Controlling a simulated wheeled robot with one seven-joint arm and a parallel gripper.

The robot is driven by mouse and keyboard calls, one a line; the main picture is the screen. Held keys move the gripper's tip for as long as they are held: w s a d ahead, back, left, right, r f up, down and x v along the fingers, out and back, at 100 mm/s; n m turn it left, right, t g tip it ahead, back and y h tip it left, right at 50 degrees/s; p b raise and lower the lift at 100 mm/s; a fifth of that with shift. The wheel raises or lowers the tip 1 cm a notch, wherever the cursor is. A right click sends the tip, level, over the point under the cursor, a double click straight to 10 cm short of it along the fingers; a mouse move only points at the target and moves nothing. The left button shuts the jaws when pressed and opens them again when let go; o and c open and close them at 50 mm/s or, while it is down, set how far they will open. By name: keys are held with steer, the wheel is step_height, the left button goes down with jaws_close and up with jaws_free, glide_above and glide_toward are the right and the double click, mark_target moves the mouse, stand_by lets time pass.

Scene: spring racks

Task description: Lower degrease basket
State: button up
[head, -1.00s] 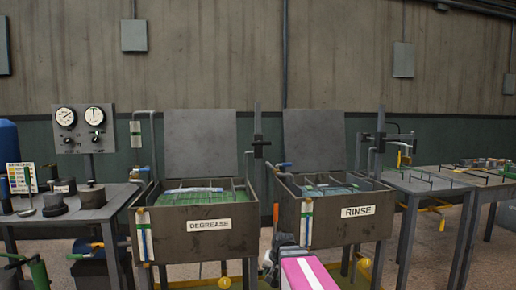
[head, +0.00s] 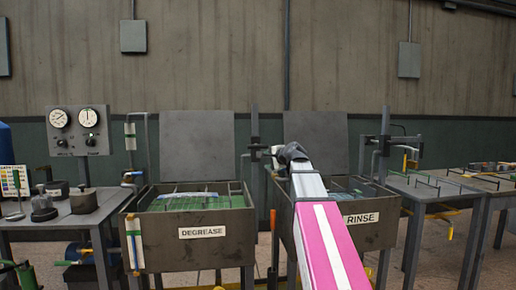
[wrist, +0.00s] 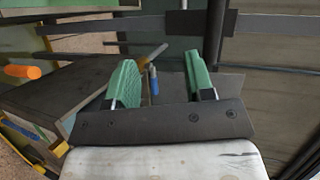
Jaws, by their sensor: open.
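The degrease tank (head: 153,247) is a grey open box with a DEGREASE label and a raised lid behind it. Inside are green content and grey bars (head: 195,203); I cannot clearly separate the basket from the rest. A dark upright post with a black clamp (head: 254,143) stands at the tank's back right corner. My gripper (head: 281,154) is raised at the end of my pink and white arm, right of that post and over the rinse tank's left side. In the wrist view my two green fingers (wrist: 162,82) are apart, with nothing gripped between them.
The rinse tank (head: 378,236) stands on the right, partly hidden by my arm. A second post (head: 384,145) stands behind it. Tables flank the tanks, with a gauge panel (head: 77,131) at left. In the wrist view, an orange handle (wrist: 22,72) is at left and dark bars cross ahead.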

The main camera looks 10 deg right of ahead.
steer(key=m+t, duration=0.1)
glide_toward(259, 147)
steer(key=x, duration=1.1)
steer(key=shift+d+r, duration=0.1)
jaws_close()
